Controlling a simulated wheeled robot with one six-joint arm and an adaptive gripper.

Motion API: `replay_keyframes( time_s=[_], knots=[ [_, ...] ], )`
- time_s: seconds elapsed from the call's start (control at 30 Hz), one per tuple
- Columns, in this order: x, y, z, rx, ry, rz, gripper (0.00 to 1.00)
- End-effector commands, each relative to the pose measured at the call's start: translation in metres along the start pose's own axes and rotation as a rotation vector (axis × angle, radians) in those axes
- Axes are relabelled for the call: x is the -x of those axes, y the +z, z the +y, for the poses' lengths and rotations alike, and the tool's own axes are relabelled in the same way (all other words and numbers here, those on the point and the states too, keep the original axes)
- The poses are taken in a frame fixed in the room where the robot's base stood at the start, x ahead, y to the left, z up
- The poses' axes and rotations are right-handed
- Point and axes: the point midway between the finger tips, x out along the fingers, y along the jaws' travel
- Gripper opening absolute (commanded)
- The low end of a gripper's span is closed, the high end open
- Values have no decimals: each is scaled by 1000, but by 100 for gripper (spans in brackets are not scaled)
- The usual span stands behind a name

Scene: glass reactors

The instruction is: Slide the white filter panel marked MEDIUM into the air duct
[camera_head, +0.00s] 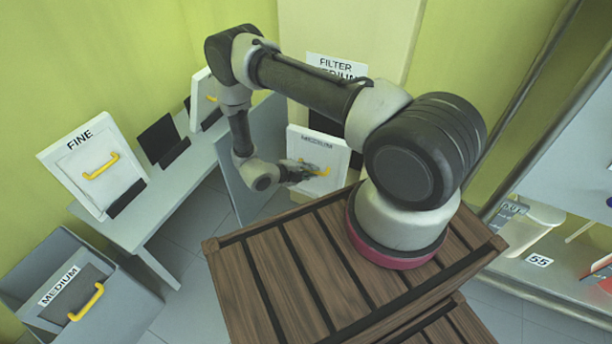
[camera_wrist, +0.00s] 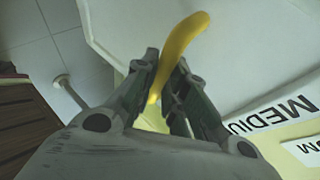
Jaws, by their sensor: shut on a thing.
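The white filter panel marked MEDIUM (camera_head: 336,158) is upright in front of the beige air duct (camera_head: 392,40). My gripper (camera_head: 308,172) is shut on the panel's yellow handle. In the wrist view my gripper's fingers (camera_wrist: 168,85) close around the yellow handle (camera_wrist: 186,42), with the white panel (camera_wrist: 235,45) behind it. The duct bears a sign (camera_head: 338,66) reading FILTER and MEDIUM, partly covered by my arm. A dark opening (camera_head: 322,122) shows just above the panel. I cannot tell whether the panel's edge is inside it.
A grey flat sheet (camera_head: 240,180) stands left of the panel. A white FINE panel (camera_head: 72,170) and another white panel (camera_head: 200,88) stand on the grey bench (camera_head: 150,205). A dark MEDIUM panel (camera_head: 62,302) lies in a grey bin (camera_head: 35,252). Shelving is at right.

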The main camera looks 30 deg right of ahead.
Motion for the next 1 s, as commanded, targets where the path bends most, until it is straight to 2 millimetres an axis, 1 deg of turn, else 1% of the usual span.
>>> replay_keyframes(
  time_s=[0.1,1.0],
  knots=[
    [-11,4,-7,-2,-1,2,0],
    [-91,36,-55,-2,-1,1,0]
  ],
)
